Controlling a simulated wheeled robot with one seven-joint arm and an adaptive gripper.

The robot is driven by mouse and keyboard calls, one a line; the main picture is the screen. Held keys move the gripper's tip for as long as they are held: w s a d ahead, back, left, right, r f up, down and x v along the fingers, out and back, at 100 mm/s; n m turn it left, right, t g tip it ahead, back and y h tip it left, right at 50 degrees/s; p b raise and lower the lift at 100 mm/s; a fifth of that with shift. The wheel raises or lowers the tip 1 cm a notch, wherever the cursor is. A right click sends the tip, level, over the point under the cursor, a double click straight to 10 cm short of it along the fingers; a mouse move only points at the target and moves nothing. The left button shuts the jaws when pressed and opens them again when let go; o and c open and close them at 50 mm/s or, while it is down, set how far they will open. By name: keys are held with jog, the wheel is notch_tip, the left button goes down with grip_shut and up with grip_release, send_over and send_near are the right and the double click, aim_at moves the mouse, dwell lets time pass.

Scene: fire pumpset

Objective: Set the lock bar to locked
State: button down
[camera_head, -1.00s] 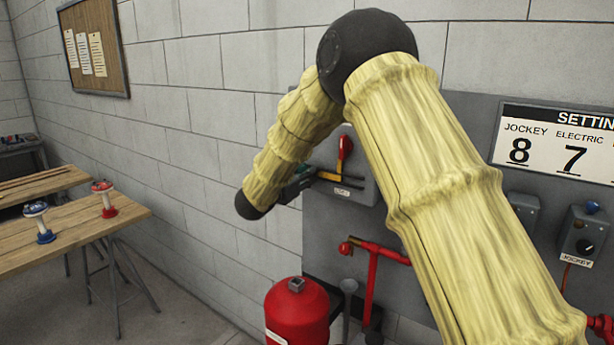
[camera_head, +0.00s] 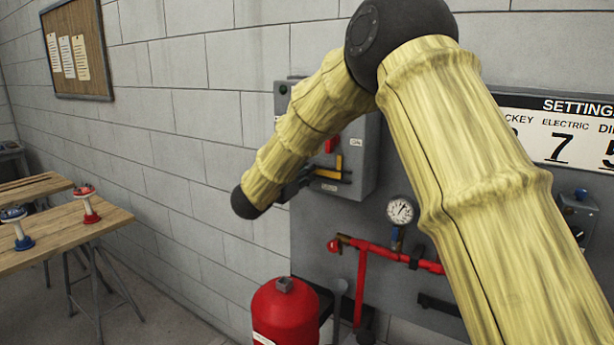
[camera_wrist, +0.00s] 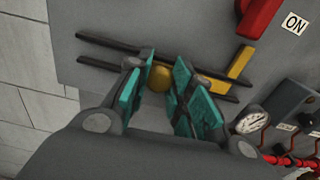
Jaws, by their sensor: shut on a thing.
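The lock bar shows as a yellow L-shaped piece (camera_wrist: 238,68) beside dark parallel rails on a grey panel in the wrist view. Its upright end (camera_head: 339,163) also shows in the head view. A yellow knob (camera_wrist: 160,77) sits between the teal finger pads of my gripper (camera_wrist: 160,85), at the rails. My gripper is shut on this knob. The fingers hide the stretch between knob and L-shaped piece. In the head view my gripper (camera_head: 297,184) is at the left of the rails, partly hidden by my arm. A red handle (camera_wrist: 258,15) stands above the bar near an ON label (camera_wrist: 293,22).
A pressure gauge (camera_head: 401,211) and red pipes (camera_head: 390,252) are right of and below the grey box (camera_head: 362,150). A red tank (camera_head: 284,312) stands below. A wooden table (camera_head: 60,240) is at the left. Open floor lies between.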

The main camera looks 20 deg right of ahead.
jog(key=c, duration=1.6)
grip_release()
jog(key=shift+d+f, duration=0.1)
jog(key=o, duration=0.4)
jog(key=shift+s, duration=0.2)
jog(key=shift+c, duration=0.2)
jog(key=v, duration=1.2)
jog(key=shift+d, duration=0.1)
